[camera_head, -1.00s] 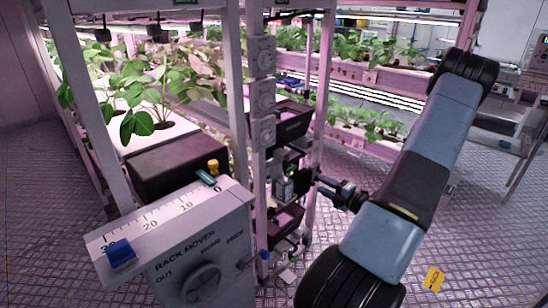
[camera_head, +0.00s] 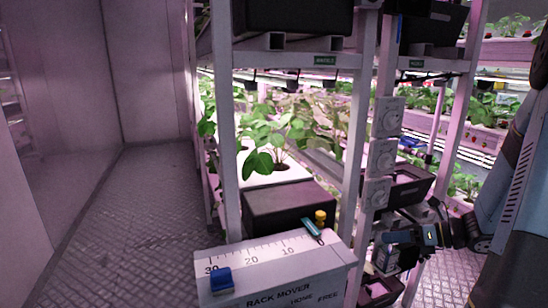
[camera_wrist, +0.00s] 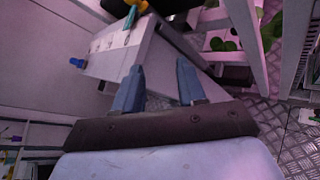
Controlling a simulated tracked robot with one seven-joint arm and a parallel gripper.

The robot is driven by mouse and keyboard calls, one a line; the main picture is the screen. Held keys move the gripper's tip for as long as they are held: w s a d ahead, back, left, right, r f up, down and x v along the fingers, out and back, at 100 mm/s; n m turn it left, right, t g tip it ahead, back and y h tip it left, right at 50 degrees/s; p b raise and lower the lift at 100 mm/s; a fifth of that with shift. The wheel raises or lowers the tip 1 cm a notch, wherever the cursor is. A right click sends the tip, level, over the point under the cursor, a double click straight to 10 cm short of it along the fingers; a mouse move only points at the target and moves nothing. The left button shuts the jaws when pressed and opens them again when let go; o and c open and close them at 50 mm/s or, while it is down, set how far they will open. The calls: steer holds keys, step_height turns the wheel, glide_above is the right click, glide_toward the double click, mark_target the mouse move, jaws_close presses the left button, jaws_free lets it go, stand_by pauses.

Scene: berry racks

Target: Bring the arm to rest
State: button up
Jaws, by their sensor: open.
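My gripper (camera_wrist: 160,75) shows in the wrist view with its two blue fingers apart and nothing between them. The white rack mover box (camera_wrist: 110,50) lies beyond the fingers, apart from them as far as I can tell. In the head view my blue and black arm stands at the right edge, partly cut off by the frame. The dark wrist end reaches left toward the rack post, and the fingers are hard to make out there.
A plant rack with white posts (camera_head: 224,120) fills the middle, with dials (camera_head: 383,155) on one post. A dark box (camera_head: 290,208) sits behind the rack mover. The floor (camera_head: 130,215) at left is clear.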

steer(key=s+a+r+n+g+h, duration=0.55)
steer(key=s+a+r+n, duration=0.35)
steer(key=n, duration=0.7)
steer(key=s+r+n+t+h, duration=0.5)
steer(key=s+r+n+h, duration=0.2)
steer(key=n, duration=0.7)
steer(key=shift+v, duration=2.55)
steer(key=shift+a, duration=0.1)
